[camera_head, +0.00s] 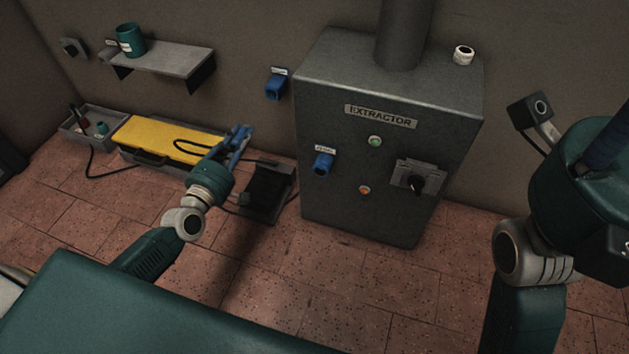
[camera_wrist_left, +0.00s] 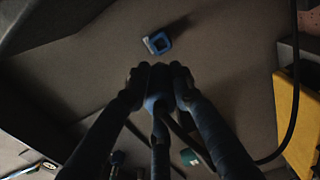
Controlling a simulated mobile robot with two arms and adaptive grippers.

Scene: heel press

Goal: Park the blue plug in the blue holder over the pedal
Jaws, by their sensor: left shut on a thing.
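My left gripper (camera_head: 240,136) is shut on the blue plug, in front of the wall above the pedal (camera_head: 268,192). In the left wrist view the blue plug (camera_wrist_left: 154,102) shows between the fingers of the gripper (camera_wrist_left: 158,74), partly hidden by them. The blue holder (camera_head: 276,87) is on the wall below a small label, up and right of the gripper.
The grey extractor cabinet (camera_head: 385,135) stands right of the holder, with a blue socket (camera_head: 323,164) on its front. A yellow-topped case (camera_head: 165,138) and a grey tray (camera_head: 72,128) lie left. A shelf (camera_head: 170,58) juts from the wall. A black cable (camera_wrist_left: 293,100) hangs near the gripper.

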